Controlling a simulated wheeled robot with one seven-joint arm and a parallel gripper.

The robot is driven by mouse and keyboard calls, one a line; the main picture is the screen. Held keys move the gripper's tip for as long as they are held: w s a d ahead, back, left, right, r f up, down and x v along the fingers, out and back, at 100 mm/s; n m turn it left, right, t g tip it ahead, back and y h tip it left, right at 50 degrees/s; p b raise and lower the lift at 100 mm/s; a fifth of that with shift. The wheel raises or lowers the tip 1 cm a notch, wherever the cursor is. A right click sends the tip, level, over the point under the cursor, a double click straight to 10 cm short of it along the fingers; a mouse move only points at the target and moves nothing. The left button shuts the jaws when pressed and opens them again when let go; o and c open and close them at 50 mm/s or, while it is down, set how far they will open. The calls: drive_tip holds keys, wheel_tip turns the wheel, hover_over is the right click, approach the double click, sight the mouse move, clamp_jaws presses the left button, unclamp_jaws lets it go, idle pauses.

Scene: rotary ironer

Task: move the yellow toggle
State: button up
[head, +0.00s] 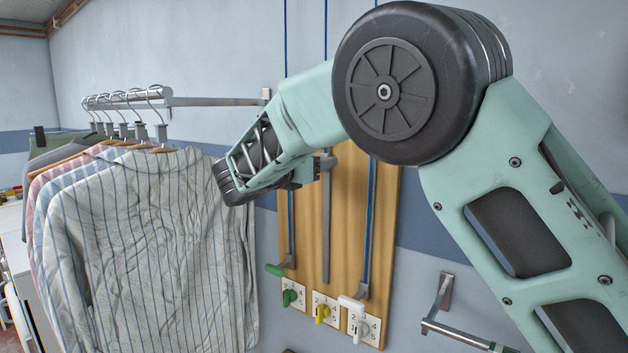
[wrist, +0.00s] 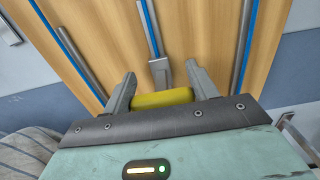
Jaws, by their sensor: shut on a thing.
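The yellow toggle (wrist: 162,98) is a rounded yellow handle between my gripper's two fingers in the wrist view. It sits at a grey metal bracket (wrist: 161,73) on the middle slotted rail of a wooden board. My gripper (wrist: 161,76) is shut on this handle, one finger at each end. In the head view my forearm and wrist hide the handle and fingertips. A grey bracket (head: 326,161) shows there beside my wrist, high on the middle rail. A yellow knob (head: 322,312) sits on a numbered plate at the foot of that rail.
The wooden board (head: 345,215) also carries a green handle (head: 274,270) and a white handle (head: 352,303), both low, with green (head: 289,297) and white (head: 362,331) knobs below. Striped shirts (head: 150,240) hang close on the left. A metal wall bracket (head: 440,300) juts out at right.

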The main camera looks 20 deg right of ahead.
wheel_tip(320, 180, up, 5)
drive_tip(key=shift+r+p, duration=0.15)
drive_tip(key=shift+p, duration=0.75)
drive_tip(key=shift+r, duration=0.1)
drive_tip(key=o, duration=1.4)
drive_tip(key=shift+s+a+f, duration=0.2)
drive_tip(key=shift+a+f, duration=0.05)
drive_tip(key=shift+a, duration=0.05)
drive_tip(key=b+v, duration=0.6)
drive_tip(key=v, duration=1)
drive_tip(key=shift+s+a+r+b, duration=0.15)
drive_tip(key=shift+s+a+b, duration=0.05)
drive_tip(key=shift+a+b, duration=0.15)
